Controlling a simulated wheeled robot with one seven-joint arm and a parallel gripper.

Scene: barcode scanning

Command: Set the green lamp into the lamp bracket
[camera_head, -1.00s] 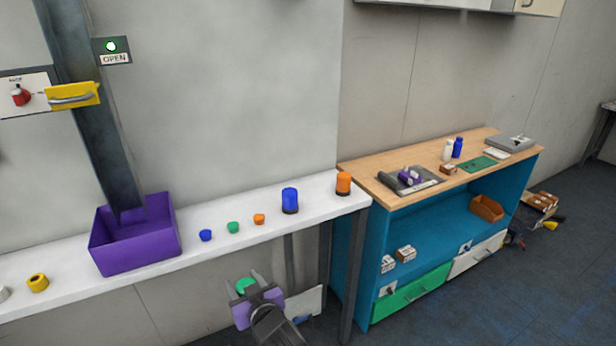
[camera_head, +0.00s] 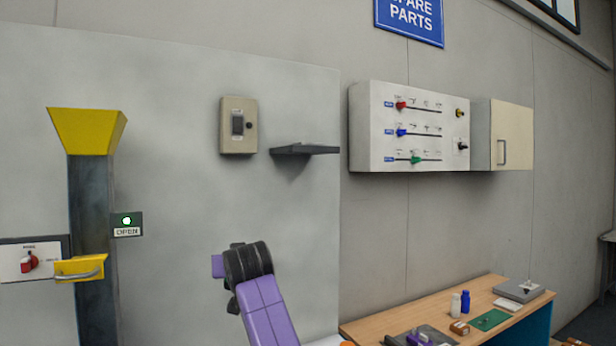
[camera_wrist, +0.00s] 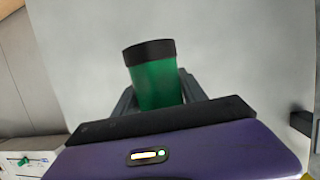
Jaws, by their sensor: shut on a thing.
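The green lamp (camera_wrist: 155,84) has a green body and a black end, which points up in the wrist view. My gripper (camera_wrist: 157,88) is shut on its green body, one dark finger on each side. In the head view the lamp and fingers are hidden; only my arm and a bit of purple show below the wall fittings. A dark grey shelf-like bracket (camera_head: 305,149) sticks out from the wall, above and to the right of my wrist. It looks like the lamp bracket, and its top is seen nearly edge-on.
A beige switch box (camera_head: 238,125) is on the wall left of the bracket. A white control panel (camera_head: 412,127) and a cabinet (camera_head: 503,135) stick out to its right. A yellow funnel (camera_head: 87,130) tops a post at left. A wooden bench (camera_head: 400,318) is at lower right.

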